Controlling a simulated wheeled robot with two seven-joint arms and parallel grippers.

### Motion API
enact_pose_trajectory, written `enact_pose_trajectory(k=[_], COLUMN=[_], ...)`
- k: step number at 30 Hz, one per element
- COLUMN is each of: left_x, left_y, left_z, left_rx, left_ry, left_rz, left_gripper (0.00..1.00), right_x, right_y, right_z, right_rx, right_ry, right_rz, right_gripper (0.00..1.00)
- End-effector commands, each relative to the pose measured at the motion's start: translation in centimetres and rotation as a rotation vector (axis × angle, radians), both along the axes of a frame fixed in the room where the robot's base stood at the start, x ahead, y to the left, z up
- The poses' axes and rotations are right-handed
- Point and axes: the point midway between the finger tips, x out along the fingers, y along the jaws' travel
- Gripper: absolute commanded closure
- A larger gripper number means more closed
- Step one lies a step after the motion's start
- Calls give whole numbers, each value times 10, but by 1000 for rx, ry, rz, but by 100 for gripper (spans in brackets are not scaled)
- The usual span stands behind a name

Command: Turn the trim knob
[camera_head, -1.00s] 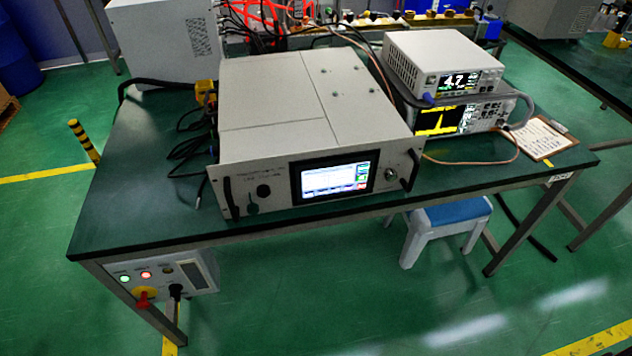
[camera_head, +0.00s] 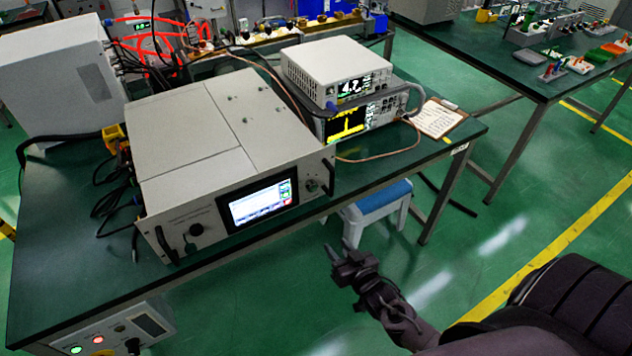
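The white microwave generator (camera_head: 215,150) sits on the dark green bench, its front panel tilted toward me. A metallic round fitting (camera_head: 313,186) is at the panel's right, past the lit touchscreen (camera_head: 258,203). Labels are too small to read, so I cannot tell which is the trim knob. My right gripper (camera_head: 337,246) is in front of the bench, below and right of the panel. Its fingers are apart with nothing between them. My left gripper is out of view.
Two stacked instruments (camera_head: 335,70) stand right of the generator, with a clipboard (camera_head: 437,119) beside them. A blue-topped stool (camera_head: 378,205) is behind my gripper, under the bench edge. A control box (camera_head: 118,328) hangs at lower left. Black cables lie left of the generator.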

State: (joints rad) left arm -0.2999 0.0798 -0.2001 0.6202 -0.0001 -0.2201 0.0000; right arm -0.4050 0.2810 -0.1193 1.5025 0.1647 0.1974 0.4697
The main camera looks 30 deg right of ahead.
Motion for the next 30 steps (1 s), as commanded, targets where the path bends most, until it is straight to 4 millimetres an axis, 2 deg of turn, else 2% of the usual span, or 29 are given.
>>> enact_pose_trajectory(k=[1, 3, 6, 7, 11, 24, 30], left_x=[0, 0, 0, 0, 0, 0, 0], left_y=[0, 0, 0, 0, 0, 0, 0], left_z=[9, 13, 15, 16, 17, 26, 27], left_rx=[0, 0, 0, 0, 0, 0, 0], left_ry=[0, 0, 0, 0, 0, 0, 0], left_rz=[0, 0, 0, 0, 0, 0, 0], left_gripper=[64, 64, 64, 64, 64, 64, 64], right_x=[11, 20, 26, 27, 37, 97, 106], right_y=[1, 3, 5, 6, 7, 9, 9], right_z=[43, 82, 115, 121, 129, 128, 127], right_rx=[24, 55, 82, 87, 95, 93, 93], right_ry=[-81, -166, -240, -254, -274, -268, -267], right_rz=[6, 15, 24, 26, 28, 28, 28], right_gripper=[65, 65, 65, 65, 65, 65, 65])
